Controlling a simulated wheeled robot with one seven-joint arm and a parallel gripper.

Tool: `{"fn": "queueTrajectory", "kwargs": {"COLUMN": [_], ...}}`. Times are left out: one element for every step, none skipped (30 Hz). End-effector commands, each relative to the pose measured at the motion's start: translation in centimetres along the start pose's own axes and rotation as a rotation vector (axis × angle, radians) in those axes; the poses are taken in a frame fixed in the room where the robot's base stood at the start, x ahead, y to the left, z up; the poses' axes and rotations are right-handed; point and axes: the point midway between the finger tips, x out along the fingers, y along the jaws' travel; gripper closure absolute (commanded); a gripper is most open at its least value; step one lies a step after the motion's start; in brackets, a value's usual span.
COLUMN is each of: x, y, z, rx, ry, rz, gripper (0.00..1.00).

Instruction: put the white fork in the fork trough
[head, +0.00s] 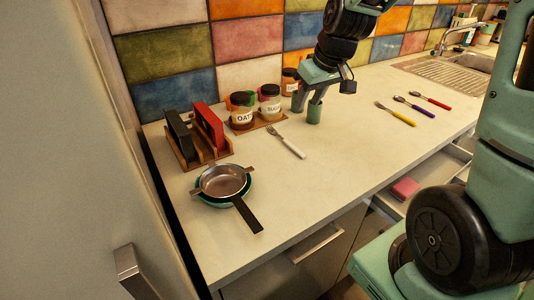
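The white fork (290,145) lies flat on the pale counter, its metal tines pointing up and left and its white handle toward the lower right. My gripper (306,107) is above the counter, up and right of the fork, pointing down. Its two green fingers are apart with nothing visible between them. A partly open drawer (432,172) shows below the counter at the right, largely hidden by my own body. I cannot make out a fork trough in this view.
Jars (242,111) stand behind the fork, left of my gripper. A rack (198,140) with black and red items and a pan (223,182) are at left. A yellow-handled fork (398,115) and purple and red utensils lie right. A pink block (404,188) is in the drawer. The middle counter is clear.

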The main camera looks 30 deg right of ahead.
Motion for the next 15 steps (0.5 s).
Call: {"fn": "queueTrajectory", "kwargs": {"x": [0.3, 0.4, 0.6, 0.9, 1.2, 1.8, 2.4, 3.0, 3.7, 4.3, 4.9, 5.7, 6.2, 6.8, 7.6], "y": [1.0, 1.3, 1.5, 1.6, 1.6, 1.6, 1.6, 1.5, 1.5, 1.5, 1.5, 1.5, 1.5, 1.5, 1.5], "z": [0.0, 0.0, -0.1, -0.1, -0.1, -0.1, -0.1, 0.0, -0.1, -0.1, -0.1, -0.1, -0.1, -0.1, -0.1], "rx": [0.014, 0.016, 0.019, 0.02, 0.02, 0.019, 0.019, 0.019, 0.018, 0.018, 0.018, 0.018, 0.019, 0.019, 0.018], "ry": [0.005, 0.007, 0.008, 0.009, 0.008, 0.006, 0.006, 0.004, 0.004, 0.005, 0.004, 0.005, 0.005, 0.004, 0.005], "rz": [0.009, 0.012, 0.014, 0.015, 0.015, 0.014, 0.013, 0.012, 0.012, 0.012, 0.012, 0.012, 0.012, 0.012, 0.012], "gripper": [0.6, 0.6, 0.6, 0.6, 0.6, 0.6, 0.6, 0.6, 0.6, 0.6, 0.6, 0.6, 0.6, 0.6, 0.6]}}
